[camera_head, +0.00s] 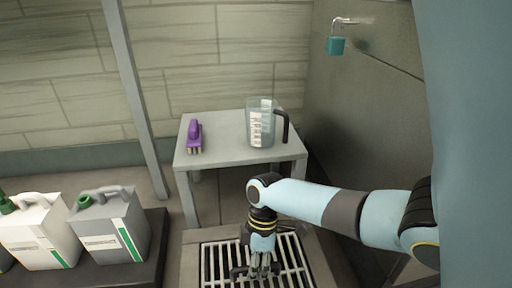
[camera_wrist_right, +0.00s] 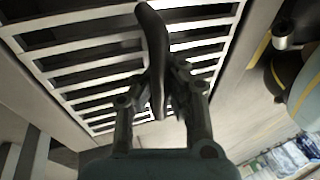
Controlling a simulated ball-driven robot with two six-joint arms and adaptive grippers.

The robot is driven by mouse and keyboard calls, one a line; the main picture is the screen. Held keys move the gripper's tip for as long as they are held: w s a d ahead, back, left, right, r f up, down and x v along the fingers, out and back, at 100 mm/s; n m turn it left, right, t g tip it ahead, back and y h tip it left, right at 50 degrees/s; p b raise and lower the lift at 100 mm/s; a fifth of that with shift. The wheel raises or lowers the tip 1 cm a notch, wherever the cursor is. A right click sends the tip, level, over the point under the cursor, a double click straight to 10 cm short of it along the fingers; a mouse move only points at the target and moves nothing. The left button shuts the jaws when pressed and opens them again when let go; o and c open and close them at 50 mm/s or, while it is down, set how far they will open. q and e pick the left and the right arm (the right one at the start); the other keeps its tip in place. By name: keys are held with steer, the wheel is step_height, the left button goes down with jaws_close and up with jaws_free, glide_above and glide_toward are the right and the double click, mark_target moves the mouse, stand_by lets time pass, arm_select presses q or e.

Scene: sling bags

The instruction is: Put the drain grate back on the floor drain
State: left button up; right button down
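The drain grate (camera_head: 291,262) is a pale metal frame of parallel bars with dark gaps, at the bottom of the head view. It lies within the raised surround of the floor drain (camera_head: 190,267); whether it is fully seated I cannot tell. My right gripper (camera_head: 262,270) points down over the grate. In the right wrist view the grate (camera_wrist_right: 88,60) fills the upper left. There the fingers of my right gripper (camera_wrist_right: 163,95) are closed around a dark curved handle (camera_wrist_right: 153,35) that stands over the bars. My left gripper is in neither view.
A grey table (camera_head: 225,152) behind the drain holds a purple brush (camera_head: 194,135) and a clear measuring jug (camera_head: 261,128). White and grey canisters (camera_head: 112,230) stand on a dark low platform at left.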

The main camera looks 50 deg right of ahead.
stand_by(0.3)
steer(key=c, duration=1.5)
jaws_free()
steer(key=shift+r, duration=0.1)
